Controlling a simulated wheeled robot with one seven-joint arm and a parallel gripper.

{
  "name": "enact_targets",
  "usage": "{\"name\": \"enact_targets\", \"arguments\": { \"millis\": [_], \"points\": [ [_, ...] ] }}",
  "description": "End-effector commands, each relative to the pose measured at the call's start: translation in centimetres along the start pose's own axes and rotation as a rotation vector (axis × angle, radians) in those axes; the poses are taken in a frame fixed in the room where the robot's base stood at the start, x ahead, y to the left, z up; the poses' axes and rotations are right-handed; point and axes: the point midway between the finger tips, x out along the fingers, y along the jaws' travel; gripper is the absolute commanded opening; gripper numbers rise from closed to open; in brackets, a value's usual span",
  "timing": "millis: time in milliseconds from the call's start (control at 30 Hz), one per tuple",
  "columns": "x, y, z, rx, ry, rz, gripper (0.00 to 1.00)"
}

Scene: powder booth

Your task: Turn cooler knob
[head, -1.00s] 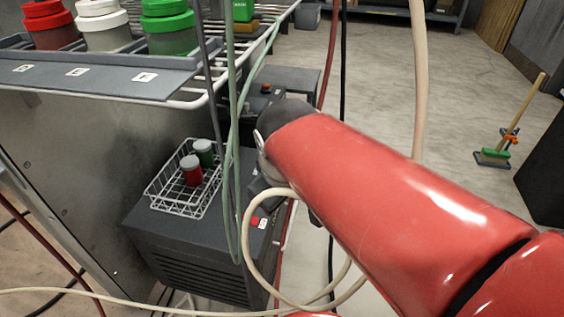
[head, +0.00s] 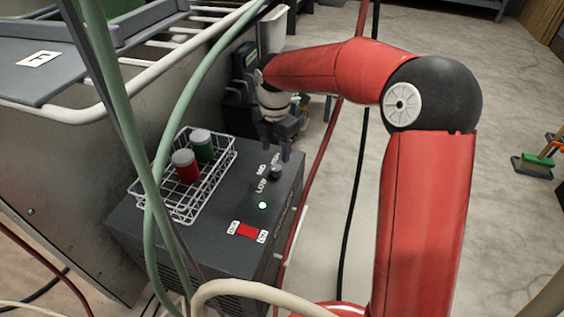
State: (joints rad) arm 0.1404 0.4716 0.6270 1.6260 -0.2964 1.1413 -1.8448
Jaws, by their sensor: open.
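The cooler (head: 225,245) is a dark grey box low beside the metal cabinet. On its top is a small dark knob (head: 275,172) with the words LOW, MID and HIGH around it. The knob's pointer is too small to read. My gripper (head: 276,150) hangs at the far edge of the cooler's top, fingers pointing down. It is open, with its dark fingers close behind and above the knob. I cannot tell whether they touch it. A green light (head: 262,205) is lit, near a red switch (head: 250,231) marked OFF and ON.
A white wire basket (head: 182,213) with a red jar (head: 186,168) and a green jar (head: 203,148) stands on the cooler's left side. Green hoses (head: 150,213) hang in front of it. A red hose and a black cable run down on the right. Open floor lies further right.

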Motion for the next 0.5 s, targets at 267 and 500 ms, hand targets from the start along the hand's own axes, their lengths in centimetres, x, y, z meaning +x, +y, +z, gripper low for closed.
{"name": "enact_targets", "arguments": {
  "millis": [267,500],
  "points": [
    [4.7,-0.1,0.0,0.004,0.000,-0.001,0.52],
    [6.2,-0.1,0.0,0.004,-0.003,0.000,0.52]
  ]
}}
